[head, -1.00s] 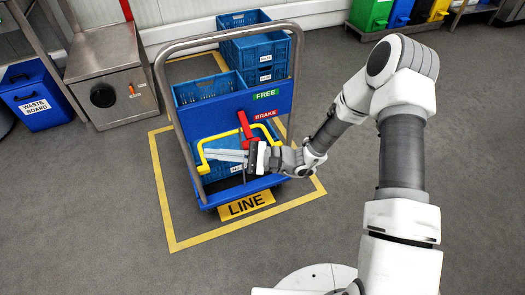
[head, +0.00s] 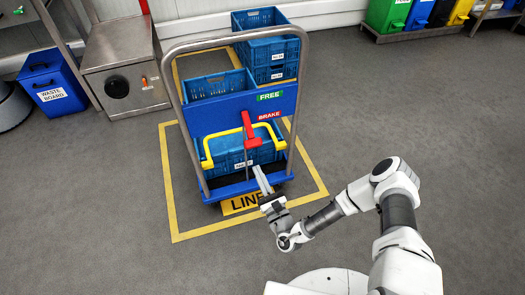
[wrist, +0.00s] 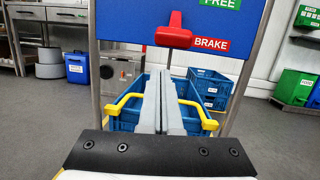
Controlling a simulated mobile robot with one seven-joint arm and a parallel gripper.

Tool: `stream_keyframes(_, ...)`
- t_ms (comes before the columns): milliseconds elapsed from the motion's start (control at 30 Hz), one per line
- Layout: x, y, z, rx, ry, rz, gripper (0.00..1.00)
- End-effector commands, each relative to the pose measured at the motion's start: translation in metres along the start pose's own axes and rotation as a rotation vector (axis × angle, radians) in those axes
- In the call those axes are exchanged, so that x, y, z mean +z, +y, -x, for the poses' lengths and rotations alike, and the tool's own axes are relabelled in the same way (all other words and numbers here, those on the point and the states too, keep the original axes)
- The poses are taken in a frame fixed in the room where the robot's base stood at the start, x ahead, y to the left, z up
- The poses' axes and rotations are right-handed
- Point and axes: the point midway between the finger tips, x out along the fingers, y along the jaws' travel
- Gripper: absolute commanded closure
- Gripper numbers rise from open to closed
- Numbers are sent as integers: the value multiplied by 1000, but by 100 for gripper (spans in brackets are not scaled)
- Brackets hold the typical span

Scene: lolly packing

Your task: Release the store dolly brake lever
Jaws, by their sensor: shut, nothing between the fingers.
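The blue dolly (head: 215,112) stands on the floor with a steel push frame and a blue panel. Its red brake lever (head: 248,130) has a T shape on a thin rod and sits level with the red BRAKE label (head: 270,115), below the green FREE label (head: 270,95). In the wrist view the red lever (wrist: 173,36) is above and slightly right of my fingertips. My gripper (head: 258,170) is shut and empty, low in front of the dolly and apart from the lever. The wrist view shows its two grey fingers (wrist: 160,80) together, pointing toward the dolly.
Blue crates (head: 265,45) are stacked behind. Yellow floor tape (head: 172,205) surrounds the dolly. A steel cabinet (head: 120,75) is at left; open floor lies right.

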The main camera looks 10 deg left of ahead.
Motion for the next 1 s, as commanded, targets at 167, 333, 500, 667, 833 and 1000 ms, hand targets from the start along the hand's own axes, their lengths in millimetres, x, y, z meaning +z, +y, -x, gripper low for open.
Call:
stream_keyframes(167, -19, 1, 12, -77, 53, -17, 100)
stream_keyframes(333, -24, 1, 15, -98, 67, -21, 100)
stream_keyframes(500, -24, 1, 15, -97, 66, -20, 100)
stream_keyframes(667, -24, 0, 13, -96, 66, -19, 100)
stream_keyframes(833, -26, -1, -4, -94, 62, -17, 100)
stream_keyframes(1000, -29, -4, -38, -93, 61, -18, 100)
